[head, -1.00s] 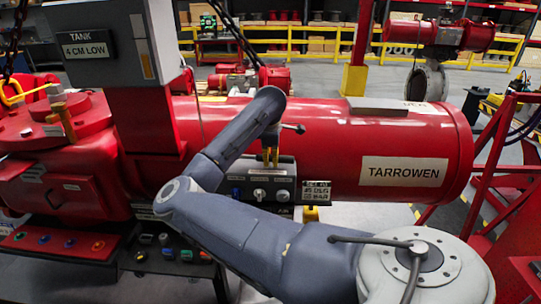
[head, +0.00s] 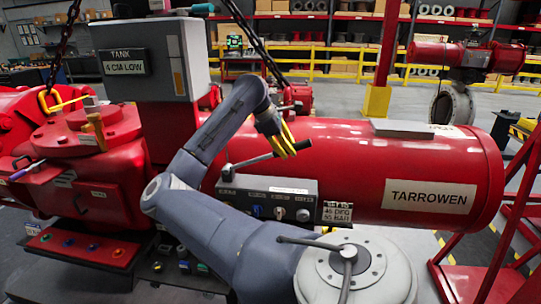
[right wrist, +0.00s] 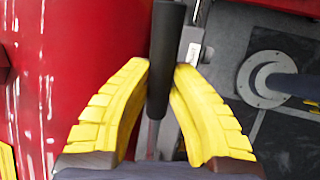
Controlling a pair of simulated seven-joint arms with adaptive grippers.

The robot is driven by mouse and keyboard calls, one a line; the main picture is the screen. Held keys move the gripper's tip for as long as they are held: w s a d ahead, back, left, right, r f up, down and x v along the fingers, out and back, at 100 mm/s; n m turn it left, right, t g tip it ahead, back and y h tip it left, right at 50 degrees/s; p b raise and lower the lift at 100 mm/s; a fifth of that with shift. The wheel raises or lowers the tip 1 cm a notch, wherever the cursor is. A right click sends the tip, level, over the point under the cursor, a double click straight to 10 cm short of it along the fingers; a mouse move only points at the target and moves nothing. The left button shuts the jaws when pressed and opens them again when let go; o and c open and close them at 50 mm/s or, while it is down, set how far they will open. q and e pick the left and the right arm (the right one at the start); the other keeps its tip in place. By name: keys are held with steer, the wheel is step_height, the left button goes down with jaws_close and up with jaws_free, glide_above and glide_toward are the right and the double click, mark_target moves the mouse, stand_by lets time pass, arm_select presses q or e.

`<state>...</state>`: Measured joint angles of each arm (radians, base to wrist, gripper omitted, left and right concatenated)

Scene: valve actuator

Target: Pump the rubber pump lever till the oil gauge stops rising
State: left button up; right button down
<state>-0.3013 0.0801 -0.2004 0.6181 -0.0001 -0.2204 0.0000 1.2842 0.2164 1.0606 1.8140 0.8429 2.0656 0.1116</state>
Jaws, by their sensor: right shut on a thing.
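The pump lever (head: 252,161) is a dark rod that slants up to the right from above the control panel, in front of the red cylinder. Its black rubber grip (right wrist: 166,50) passes between the yellow fingers in the right wrist view. My right gripper (head: 285,138) is shut on this grip; in the right wrist view its fingertips (right wrist: 160,78) press it from both sides. The oil gauge (head: 178,73) is a narrow upright strip with an orange part on the grey tank box, beside the "TANK 4 CM LOW" label (head: 123,62). Its exact level is too small to read. My left gripper is out of view.
The red cylinder (head: 340,175) marked TARROWEN lies close behind the right gripper. The control panel (head: 270,200) with knobs is below the lever. A small sign (head: 337,213) hangs at the panel's right end. Chains hang at the upper left and centre.

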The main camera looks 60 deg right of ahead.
steer(key=shift+w+r, duration=0.1)
steer(key=shift+r, duration=0.05)
steer(key=c, duration=1.2)
jaws_free()
steer(key=v, duration=1.2)
